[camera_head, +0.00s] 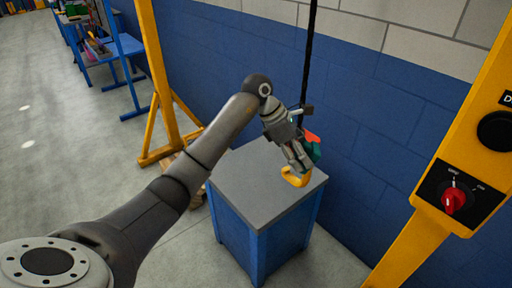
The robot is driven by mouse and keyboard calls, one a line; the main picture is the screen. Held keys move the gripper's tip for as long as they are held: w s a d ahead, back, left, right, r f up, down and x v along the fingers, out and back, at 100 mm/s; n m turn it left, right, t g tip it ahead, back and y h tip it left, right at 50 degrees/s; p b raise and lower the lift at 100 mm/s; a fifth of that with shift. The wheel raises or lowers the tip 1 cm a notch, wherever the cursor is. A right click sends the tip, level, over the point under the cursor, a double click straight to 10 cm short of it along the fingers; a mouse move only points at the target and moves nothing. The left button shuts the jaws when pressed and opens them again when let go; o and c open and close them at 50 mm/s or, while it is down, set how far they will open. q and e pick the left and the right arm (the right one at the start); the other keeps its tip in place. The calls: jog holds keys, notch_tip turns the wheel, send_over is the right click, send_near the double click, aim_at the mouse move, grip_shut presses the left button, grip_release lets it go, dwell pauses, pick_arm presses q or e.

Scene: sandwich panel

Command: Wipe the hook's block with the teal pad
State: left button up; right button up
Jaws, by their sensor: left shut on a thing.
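A yellow hook (296,179) hangs just above the grey top of a blue cabinet, or touches it; I cannot tell which. An orange-red block (312,136) shows above it, partly hidden by my gripper. The teal pad (315,152) shows at the right side of my left gripper (301,160), close against the block. My left gripper is shut on the pad, and its fingers cover part of the pad and the hook. Whether pad and block touch is too small to tell. My right gripper is not in view.
A black line (309,50) runs down to the block from above. The cabinet (240,185) stands by a blue and white brick wall. A yellow post (150,60) stands at the left, and a yellow panel with a red knob (453,200) at the right. The left floor is mostly open.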

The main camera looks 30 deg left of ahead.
pick_arm(q)
jog(key=s+a+f+n+t+y+p, duration=0.1)
jog(key=a+f+n+t+p, duration=0.2)
jog(key=a, duration=0.4)
jog(key=s+a+f+n+t+y+p, duration=0.1)
jog(key=a+f+n+t+p, duration=0.15)
jog(key=a+n+t, duration=0.35)
jog(key=w+d+b, duration=0.1)
jog(key=w+b, duration=0.2)
jog(key=w, duration=0.3)
jog(key=shift+d+f, duration=0.15)
jog(key=shift+d, duration=0.25)
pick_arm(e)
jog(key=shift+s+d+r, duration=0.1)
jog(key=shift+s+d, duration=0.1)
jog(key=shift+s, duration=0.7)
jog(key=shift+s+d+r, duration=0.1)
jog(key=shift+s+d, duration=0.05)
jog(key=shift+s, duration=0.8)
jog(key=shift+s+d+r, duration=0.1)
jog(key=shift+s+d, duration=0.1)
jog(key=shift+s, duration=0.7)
pick_arm(q)
jog(key=shift+w+d, duration=0.3)
jog(key=shift+w, duration=0.65)
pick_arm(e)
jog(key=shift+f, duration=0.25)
